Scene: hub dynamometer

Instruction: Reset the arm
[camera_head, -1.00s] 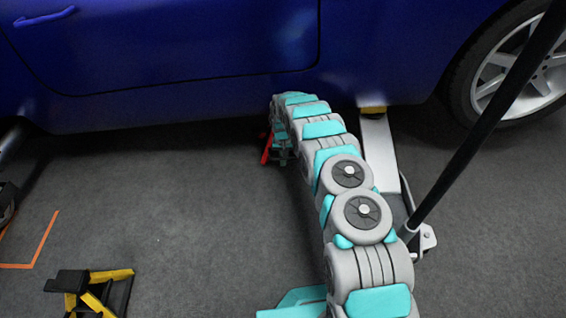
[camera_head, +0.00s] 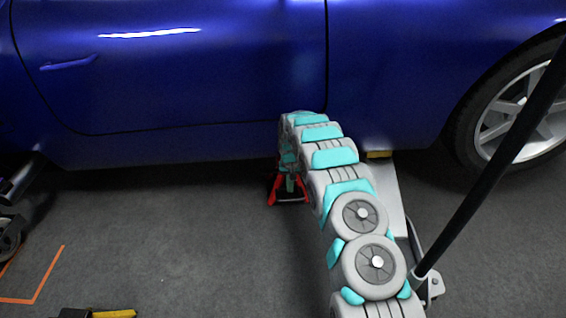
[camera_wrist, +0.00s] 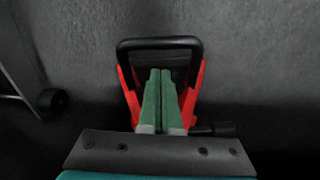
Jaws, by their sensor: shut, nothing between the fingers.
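My arm stretches forward from the lower right of the head view toward the lower edge of the blue car (camera_head: 200,110). My gripper (camera_wrist: 161,75) shows in the wrist view with its two green fingers side by side and closed, nothing between them. A red stand with a black bar (camera_wrist: 160,43) lies directly behind and around the fingers in that view. In the head view the red stand (camera_head: 273,190) shows beside the arm's far end, near the car's sill. I cannot tell whether the fingers touch it.
A floor jack (camera_head: 390,200) with a long black handle (camera_head: 490,155) stands right of my arm, its yellow pad (camera_head: 379,154) at the car's sill. A yellow and black stand (camera_head: 110,313) is at the bottom left. Orange tape (camera_head: 48,275) marks the floor.

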